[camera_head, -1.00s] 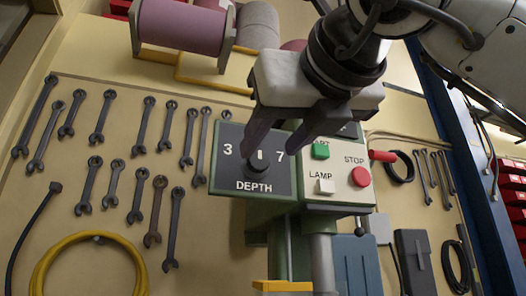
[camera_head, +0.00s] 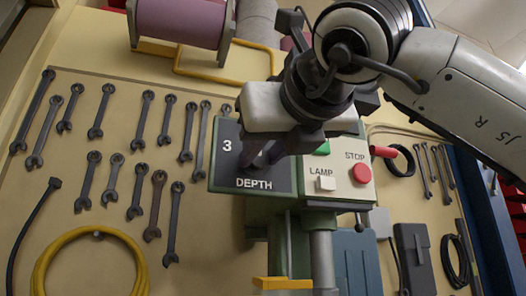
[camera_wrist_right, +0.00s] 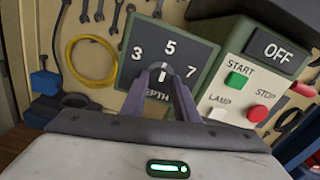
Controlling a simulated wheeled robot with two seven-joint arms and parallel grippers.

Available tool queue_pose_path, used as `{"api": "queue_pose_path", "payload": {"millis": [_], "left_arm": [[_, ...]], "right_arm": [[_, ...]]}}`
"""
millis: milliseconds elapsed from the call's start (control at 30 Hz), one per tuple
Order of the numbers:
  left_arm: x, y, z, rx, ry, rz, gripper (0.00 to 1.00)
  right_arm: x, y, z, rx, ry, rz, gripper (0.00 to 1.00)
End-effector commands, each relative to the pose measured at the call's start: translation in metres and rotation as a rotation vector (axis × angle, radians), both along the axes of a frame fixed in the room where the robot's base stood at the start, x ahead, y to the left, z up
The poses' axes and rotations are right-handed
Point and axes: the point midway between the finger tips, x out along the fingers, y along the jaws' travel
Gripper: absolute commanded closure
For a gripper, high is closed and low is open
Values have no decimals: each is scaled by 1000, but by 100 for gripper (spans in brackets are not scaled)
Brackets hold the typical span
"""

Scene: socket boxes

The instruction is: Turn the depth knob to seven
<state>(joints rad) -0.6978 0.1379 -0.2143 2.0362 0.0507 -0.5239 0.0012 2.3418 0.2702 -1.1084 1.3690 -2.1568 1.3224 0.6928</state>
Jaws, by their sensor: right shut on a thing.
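The dark depth panel (camera_head: 225,172) has white numbers and the word DEPTH on its face. The wrist view shows the panel (camera_wrist_right: 135,70) with 3, 5 and 7 around the depth knob (camera_wrist_right: 161,71). The knob is dark with a white pointer mark, which points roughly up toward the 5. My right gripper (camera_head: 266,158) is in front of the panel and hides the knob and the 5 and 7 in the head view. In the wrist view its two fingers (camera_wrist_right: 162,76) are shut on the knob, one on each side. My left gripper is out of view.
Right of the panel is a pale control box (camera_head: 345,185) with a green START button (camera_wrist_right: 237,79), red STOP button (camera_head: 362,173) and white LAMP switch (camera_head: 326,183). An OFF display (camera_wrist_right: 280,52) is above. Wrenches (camera_head: 140,190) and a yellow hose (camera_head: 98,235) hang on the wall.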

Motion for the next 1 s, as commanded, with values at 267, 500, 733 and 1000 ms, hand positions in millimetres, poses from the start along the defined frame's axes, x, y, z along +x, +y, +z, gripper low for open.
{"api": "queue_pose_path", "payload": {"millis": [267, 500, 733, 1000], "left_arm": [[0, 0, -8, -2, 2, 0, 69], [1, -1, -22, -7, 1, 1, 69], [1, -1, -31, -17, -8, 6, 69], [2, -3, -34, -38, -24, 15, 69]], "right_arm": [[0, 0, -2, 52, 17, 0, 95], [-1, 0, -3, 200, 63, 0, 95], [-1, 1, -3, 403, 128, 1, 95], [-1, 0, -1, 643, 206, 0, 95]]}}
